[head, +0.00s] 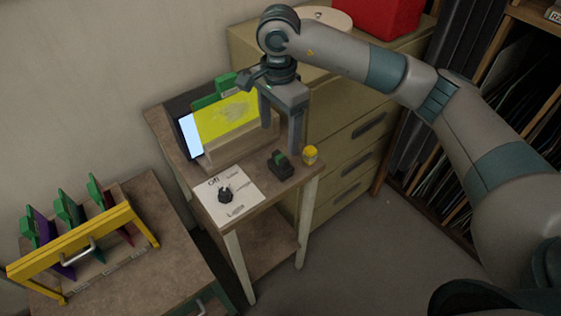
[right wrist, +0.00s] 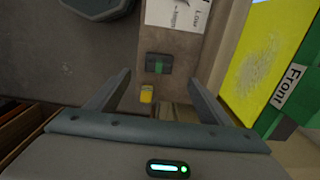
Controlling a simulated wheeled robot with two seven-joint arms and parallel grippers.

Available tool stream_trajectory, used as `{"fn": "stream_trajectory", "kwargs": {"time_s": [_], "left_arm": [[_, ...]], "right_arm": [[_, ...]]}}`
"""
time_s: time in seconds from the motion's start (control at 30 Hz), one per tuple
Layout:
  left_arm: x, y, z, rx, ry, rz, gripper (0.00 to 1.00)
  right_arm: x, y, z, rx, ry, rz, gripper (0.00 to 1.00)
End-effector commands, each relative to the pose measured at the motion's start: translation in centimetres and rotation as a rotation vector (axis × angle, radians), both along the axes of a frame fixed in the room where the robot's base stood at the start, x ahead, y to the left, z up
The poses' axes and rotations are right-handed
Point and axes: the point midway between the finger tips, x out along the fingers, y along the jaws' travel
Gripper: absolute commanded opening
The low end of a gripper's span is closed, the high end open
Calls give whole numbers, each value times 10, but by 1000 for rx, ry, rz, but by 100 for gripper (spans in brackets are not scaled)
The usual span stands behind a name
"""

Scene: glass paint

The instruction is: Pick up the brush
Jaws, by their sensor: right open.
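A small dark block with a green part (head: 280,165), which looks like the brush in its holder, sits near the front right edge of the small wooden table (head: 258,205). It also shows in the right wrist view (right wrist: 159,64), beyond the fingertips. My right gripper (head: 281,140) is open and points down above the table, close to the block. Nothing is between its fingers, which also show in the right wrist view (right wrist: 160,77). My left gripper is not in view.
A yellow jar (head: 310,155) stands right beside the block. A white sheet with a black knob (head: 224,193) lies to the left. A yellow pane (head: 228,115) stands behind. A yellow rack (head: 75,243) with green-handled pieces is at lower left, drawers (head: 350,135) at right.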

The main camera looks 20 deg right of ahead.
Motion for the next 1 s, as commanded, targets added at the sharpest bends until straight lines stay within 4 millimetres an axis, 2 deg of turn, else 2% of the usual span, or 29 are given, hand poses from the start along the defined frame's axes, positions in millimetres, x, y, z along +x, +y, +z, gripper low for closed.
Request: {"fn": "stream_trajectory", "kwargs": {"time_s": [0.2,0.4,0.8,1.0], "left_arm": [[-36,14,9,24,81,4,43],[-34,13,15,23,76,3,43],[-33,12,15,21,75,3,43],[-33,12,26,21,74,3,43]], "right_arm": [[-2,0,-33,-1,5,-1,73],[-1,0,-54,0,2,-1,73],[0,0,-58,0,1,0,73],[-2,-1,-67,0,4,0,73]]}}
